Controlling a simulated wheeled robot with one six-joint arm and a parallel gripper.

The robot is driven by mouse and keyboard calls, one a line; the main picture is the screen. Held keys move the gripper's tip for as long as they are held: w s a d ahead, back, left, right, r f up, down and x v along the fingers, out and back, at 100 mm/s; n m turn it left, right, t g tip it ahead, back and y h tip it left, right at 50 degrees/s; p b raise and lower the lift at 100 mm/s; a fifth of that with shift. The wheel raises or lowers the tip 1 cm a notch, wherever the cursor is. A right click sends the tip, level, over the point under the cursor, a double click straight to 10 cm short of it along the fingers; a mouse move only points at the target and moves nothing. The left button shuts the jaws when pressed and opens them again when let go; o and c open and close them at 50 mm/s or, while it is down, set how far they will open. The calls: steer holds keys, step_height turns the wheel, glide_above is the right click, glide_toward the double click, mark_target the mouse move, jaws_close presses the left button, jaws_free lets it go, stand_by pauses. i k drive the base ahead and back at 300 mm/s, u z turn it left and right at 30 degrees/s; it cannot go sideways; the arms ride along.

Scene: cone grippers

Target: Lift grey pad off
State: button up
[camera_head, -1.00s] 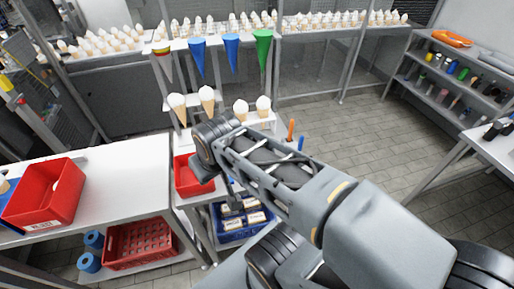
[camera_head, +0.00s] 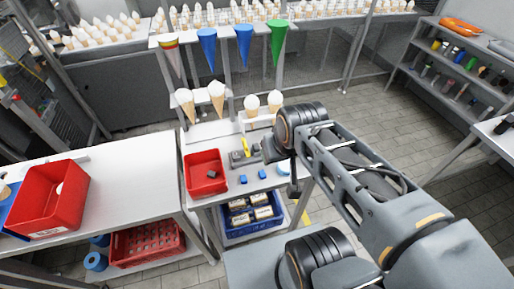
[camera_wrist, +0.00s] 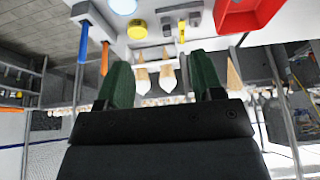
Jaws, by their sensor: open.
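My gripper (camera_head: 277,152) hangs over the right part of a small white table (camera_head: 202,133) in the head view. In the wrist view its two dark green fingers (camera_wrist: 160,62) stand wide apart with nothing between them. Small grey pieces (camera_head: 238,158) lie on the table just left of my gripper, with a yellow piece beside them. The wrist view, which looks upside down, shows grey pieces (camera_wrist: 166,27) beyond the fingertips, near a yellow round thing (camera_wrist: 137,30). I cannot tell which grey piece is the pad.
A red bin (camera_head: 205,187) stands left of the grey pieces. Small blue pieces (camera_head: 262,174) lie in front. White-topped cones (camera_head: 217,91) stand in a rack behind. Blue (camera_wrist: 82,45) and orange (camera_wrist: 104,58) handles show at the wrist view's left. A blue crate (camera_head: 232,233) sits below.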

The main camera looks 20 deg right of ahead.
mark_target(256, 147)
steer(key=k, duration=1.25)
steer(key=u, duration=0.8)
steer(key=i, duration=1.35)
steer(key=z, duration=0.55)
